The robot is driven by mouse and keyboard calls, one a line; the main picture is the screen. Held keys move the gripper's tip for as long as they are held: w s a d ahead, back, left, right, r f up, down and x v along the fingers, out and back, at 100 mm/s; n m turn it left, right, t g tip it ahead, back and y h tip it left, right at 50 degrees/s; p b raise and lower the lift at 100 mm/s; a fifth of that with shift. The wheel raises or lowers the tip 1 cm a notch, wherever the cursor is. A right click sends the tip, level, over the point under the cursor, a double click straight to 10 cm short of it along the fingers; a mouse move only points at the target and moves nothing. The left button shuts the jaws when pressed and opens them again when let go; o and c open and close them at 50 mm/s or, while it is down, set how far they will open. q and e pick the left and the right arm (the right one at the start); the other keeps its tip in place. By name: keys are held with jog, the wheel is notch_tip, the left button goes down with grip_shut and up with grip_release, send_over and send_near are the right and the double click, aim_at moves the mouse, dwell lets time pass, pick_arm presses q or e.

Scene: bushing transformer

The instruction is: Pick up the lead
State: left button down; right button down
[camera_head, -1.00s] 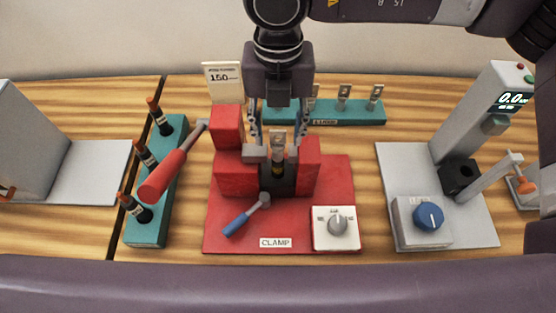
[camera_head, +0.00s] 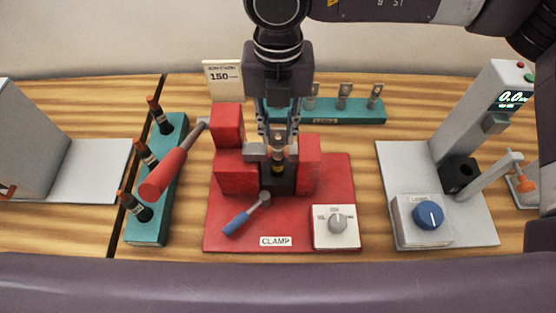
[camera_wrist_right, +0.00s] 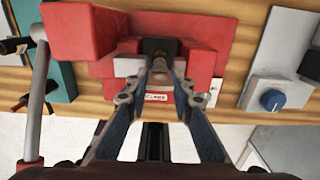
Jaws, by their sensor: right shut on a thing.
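The lead (camera_head: 278,166), dark with a yellow band and a metal lug at its top, stands upright between the jaws of the red clamp (camera_head: 236,176). My right gripper (camera_head: 278,149) points down over the clamp and is shut on the lead near its top. In the right wrist view, my right gripper's fingertips (camera_wrist_right: 162,72) close in on the lead (camera_wrist_right: 160,48) from both sides. The lead's lower part is hidden in the clamp. My left gripper is in neither view.
The clamp has a red-handled lever (camera_head: 170,168), a blue-handled lever (camera_head: 241,219) and a dial (camera_head: 337,224). A teal rack (camera_head: 155,213) with dark, orange-tipped pieces stands left. A teal lug rack (camera_head: 351,114) is behind. A grey tester (camera_head: 475,225) stands right.

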jog(key=shift+r, duration=0.5)
notch_tip(320, 180, up, 26)
jog(key=p, duration=0.1)
dwell(0.9)
jog(key=shift+f, duration=0.1)
